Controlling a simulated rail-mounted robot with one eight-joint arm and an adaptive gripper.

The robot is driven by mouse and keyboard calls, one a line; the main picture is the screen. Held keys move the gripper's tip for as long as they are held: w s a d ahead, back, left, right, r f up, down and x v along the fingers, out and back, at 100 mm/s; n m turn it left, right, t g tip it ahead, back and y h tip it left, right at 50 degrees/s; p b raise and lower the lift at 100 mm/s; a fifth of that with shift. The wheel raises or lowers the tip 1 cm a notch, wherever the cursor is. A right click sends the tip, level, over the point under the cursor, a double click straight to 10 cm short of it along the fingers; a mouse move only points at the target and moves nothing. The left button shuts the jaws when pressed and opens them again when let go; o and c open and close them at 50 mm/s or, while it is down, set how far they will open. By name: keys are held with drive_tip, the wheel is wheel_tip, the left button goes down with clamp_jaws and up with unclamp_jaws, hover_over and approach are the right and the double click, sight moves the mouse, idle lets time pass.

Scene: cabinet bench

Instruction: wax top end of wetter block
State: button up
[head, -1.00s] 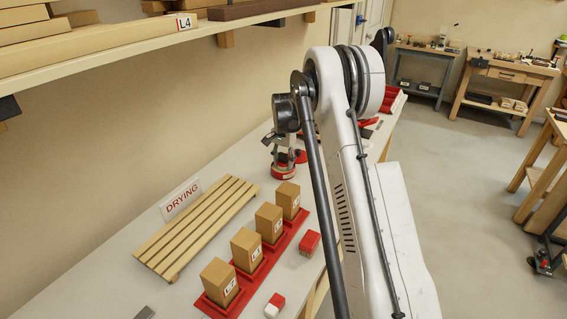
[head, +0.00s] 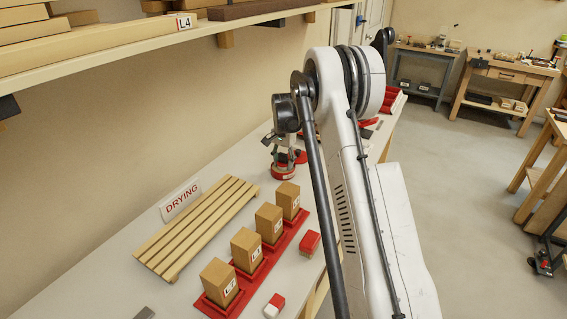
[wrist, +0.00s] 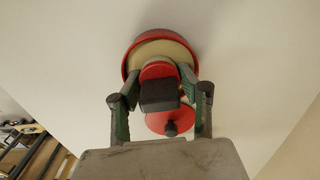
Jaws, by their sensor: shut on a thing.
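My gripper (head: 282,148) is low over the far part of the bench. In the wrist view my gripper (wrist: 160,98) is shut on an applicator (wrist: 160,92) with a black block-like top and a red round part below it. The applicator is over a red tin (wrist: 128,65) of cream-coloured wax (wrist: 178,48); I cannot tell whether it touches the wax. The tin also shows in the head view (head: 283,175). A red lid (wrist: 185,122) with a dark knob lies beside the tin. Several upright wooden blocks (head: 246,248) with white labels stand in a red tray (head: 262,272); their wetness cannot be told.
A slatted wooden rack (head: 195,228) with a DRYING sign (head: 181,199) lies left of the blocks. A red box-like object (head: 310,243) and a red-and-white one (head: 274,306) are near the front edge. A shelf (head: 130,45) overhangs the bench.

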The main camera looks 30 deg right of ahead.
drive_tip(key=shift+r+p, duration=0.9)
drive_tip(key=shift+r, duration=2.6)
